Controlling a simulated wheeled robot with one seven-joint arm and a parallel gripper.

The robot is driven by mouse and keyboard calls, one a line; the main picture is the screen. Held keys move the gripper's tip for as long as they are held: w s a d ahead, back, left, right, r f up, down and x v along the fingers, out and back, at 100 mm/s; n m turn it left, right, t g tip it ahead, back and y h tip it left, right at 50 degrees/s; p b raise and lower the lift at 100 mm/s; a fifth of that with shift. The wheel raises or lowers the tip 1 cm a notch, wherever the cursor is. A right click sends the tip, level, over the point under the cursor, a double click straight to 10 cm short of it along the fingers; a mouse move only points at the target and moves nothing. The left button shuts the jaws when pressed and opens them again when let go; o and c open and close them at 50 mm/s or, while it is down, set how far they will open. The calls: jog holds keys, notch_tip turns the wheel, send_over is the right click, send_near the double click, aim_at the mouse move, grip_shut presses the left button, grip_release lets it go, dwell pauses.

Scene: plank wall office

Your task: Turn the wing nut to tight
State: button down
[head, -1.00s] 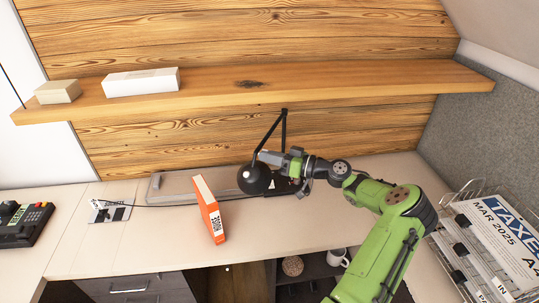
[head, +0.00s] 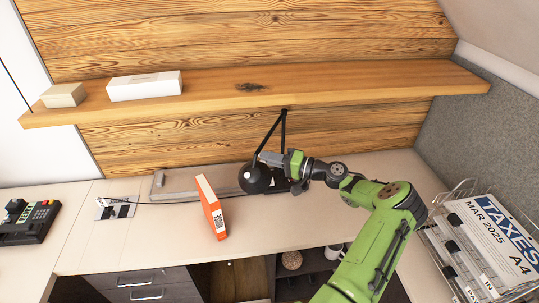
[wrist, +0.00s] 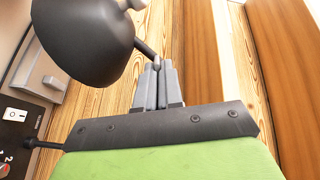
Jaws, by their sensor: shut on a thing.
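A black lamp with a round shade (head: 255,179) hangs on thin black arms below the wooden shelf; the shade also fills the upper left of the wrist view (wrist: 85,40). My gripper (head: 262,157) reaches in from the right, its fingertips at the joint where the lamp arm meets the shade. In the wrist view the grey fingers (wrist: 158,75) are close together around the end of the dark lamp stem. The wing nut itself cannot be made out; the fingers cover that spot, and I take it to be between them.
The wooden shelf (head: 330,85) runs above my gripper. An orange box (head: 212,208) stands on the desk (head: 150,235), left of the lamp. A grey case-like object (head: 185,183) lies behind it. A paper rack (head: 440,245) is at right, a phone (head: 28,220) at left.

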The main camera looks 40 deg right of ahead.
jog(key=m+p, duration=0.2)
jog(key=m, duration=0.3)
jog(key=shift+r+m, duration=0.1)
jog(key=shift+m, duration=0.2)
jog(key=shift+m+p, duration=0.85)
jog(key=shift+m, duration=1.15)
jog(key=c, duration=1.3)
grip_release()
jog(key=b+v, duration=0.2)
jog(key=v, duration=1.3)
jog(key=shift+s+d, duration=0.15)
jog(key=shift+s, duration=0.2)
